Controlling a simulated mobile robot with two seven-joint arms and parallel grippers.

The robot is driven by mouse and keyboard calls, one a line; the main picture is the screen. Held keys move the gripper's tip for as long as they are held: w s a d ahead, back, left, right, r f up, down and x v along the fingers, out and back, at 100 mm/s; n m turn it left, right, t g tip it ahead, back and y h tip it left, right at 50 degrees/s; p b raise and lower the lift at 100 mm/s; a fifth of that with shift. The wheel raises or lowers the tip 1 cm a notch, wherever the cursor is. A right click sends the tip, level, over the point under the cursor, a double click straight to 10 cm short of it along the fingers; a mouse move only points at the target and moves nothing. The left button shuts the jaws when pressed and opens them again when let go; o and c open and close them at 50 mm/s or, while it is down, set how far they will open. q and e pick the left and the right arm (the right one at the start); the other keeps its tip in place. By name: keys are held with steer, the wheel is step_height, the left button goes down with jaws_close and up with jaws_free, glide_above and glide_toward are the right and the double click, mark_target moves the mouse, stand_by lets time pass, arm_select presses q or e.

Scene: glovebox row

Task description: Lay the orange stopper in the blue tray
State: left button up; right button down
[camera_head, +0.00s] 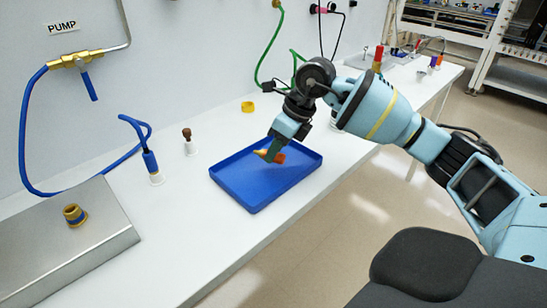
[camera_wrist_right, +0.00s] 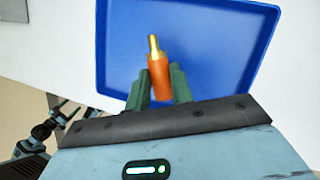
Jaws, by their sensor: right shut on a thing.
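The blue tray (camera_head: 256,199) lies on the white bench in the head view and fills much of the right wrist view (camera_wrist_right: 215,25). My right gripper (camera_head: 276,152) is over the tray, shut on the orange stopper (camera_head: 277,157). In the right wrist view the stopper (camera_wrist_right: 160,77) sits between the two green fingers of the gripper (camera_wrist_right: 160,85), its yellowish tip pointing away from the gripper. I cannot tell whether the stopper touches the tray floor.
A yellow ring (camera_head: 248,107), a small brown-topped piece (camera_head: 188,140) and a blue-tubed fitting (camera_head: 152,166) stand on the bench beyond or left of the tray. A metal box with a brass port (camera_head: 75,215) is at left.

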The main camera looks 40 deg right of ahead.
steer(key=shift+w+f, duration=0.2)
steer(key=shift+w, duration=0.3)
steer(key=shift+d+f, duration=0.1)
steer(key=shift+f, duration=1.45)
steer(key=shift+f, duration=0.15)
steer(key=c, duration=1.2)
jaws_free()
steer(key=shift+s, duration=0.1)
steer(key=shift+c, duration=0.2)
steer(key=shift+r, duration=0.2)
steer(key=shift+d+r, duration=0.2)
steer(key=shift+r, duration=0.15)
steer(key=v, duration=1.1)
steer(key=shift+p, duration=0.3)
